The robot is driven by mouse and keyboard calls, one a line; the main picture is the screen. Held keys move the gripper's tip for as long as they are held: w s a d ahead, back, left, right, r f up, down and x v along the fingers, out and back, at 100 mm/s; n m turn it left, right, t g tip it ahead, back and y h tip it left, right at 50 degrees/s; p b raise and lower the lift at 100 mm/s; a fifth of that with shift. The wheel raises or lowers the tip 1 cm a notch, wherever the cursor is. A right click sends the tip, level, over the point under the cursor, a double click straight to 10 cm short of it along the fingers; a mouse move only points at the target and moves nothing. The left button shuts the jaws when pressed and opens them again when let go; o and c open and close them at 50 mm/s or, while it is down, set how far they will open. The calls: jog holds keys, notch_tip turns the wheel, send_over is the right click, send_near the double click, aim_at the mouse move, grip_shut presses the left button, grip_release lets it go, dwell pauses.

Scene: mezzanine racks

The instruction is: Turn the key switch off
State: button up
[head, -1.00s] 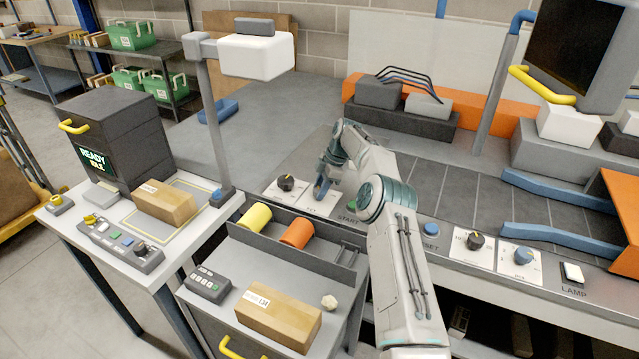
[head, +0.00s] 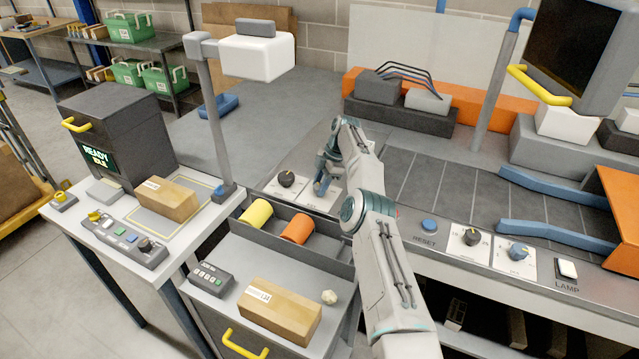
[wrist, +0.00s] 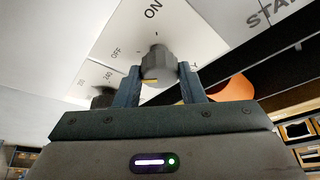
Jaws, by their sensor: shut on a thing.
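The key switch shows in the wrist view as a grey round knob (wrist: 158,63) with a yellow mark, on a white plate with ON and OFF labels. The yellow mark is on the knob's near lower side, away from the ON label; I cannot tell exactly which position it points to. My gripper (wrist: 160,84) has one finger on each side of the knob and is shut on it. In the head view my gripper (head: 321,181) is at the switch's white plate (head: 323,203) on the console's left part, and hides most of the knob.
A black dial (head: 286,180) is close on the left of the switch. Yellow and orange cylinders (head: 297,230) lie in front.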

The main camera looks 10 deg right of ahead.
jog(key=shift+d+r, duration=0.1)
jog(key=shift+d, duration=0.1)
jog(key=o, duration=1)
jog(key=shift+w+d, duration=0.1)
jog(key=shift+a, duration=0.25)
